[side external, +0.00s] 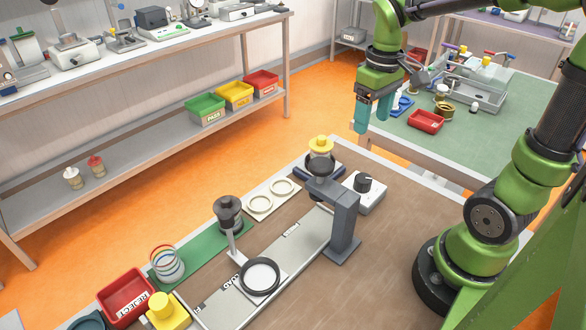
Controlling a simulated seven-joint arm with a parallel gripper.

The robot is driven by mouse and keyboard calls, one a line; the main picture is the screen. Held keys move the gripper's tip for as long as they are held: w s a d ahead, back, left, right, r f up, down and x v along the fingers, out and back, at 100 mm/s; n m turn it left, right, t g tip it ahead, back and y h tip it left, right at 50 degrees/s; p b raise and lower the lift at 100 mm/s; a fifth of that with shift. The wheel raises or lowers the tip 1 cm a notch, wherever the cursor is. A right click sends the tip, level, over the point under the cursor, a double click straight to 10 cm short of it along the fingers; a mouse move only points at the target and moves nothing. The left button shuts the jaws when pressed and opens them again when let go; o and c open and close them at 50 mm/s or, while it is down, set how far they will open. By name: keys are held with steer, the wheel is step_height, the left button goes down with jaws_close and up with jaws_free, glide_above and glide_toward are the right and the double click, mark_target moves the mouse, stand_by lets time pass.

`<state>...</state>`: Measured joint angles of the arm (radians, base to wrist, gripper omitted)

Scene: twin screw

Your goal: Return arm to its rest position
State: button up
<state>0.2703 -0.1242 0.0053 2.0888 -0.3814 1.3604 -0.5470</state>
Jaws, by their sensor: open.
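My gripper (373,112) hangs at the upper right of the side external view, its two teal fingers pointing down. The fingers are apart with nothing visible between them. It is raised in the air, clear of the brown workbench (385,245) below. In the picture it overlaps the near left edge of the green table behind. My green and black arm reaches to it from the right, and its base is at the lower right.
A dark-topped post (229,213), black ring (260,276), white box with a knob (364,193), red reject bin (127,297) and yellow piece (167,311) stand nearby.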

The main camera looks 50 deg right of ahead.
steer(key=s+a+r+m+t+y, duration=0.1)
steer(key=s+a+r+t, duration=0.1)
steer(key=a, duration=0.3)
steer(key=s+a+r+m+t+y, duration=0.1)
steer(key=s+a+r+t, duration=0.1)
steer(key=a+t, duration=0.3)
steer(key=shift+s+a+m, duration=0.25)
steer(key=shift+a+m, duration=0.15)
steer(key=shift+a, duration=0.05)
stand_by(0.4)
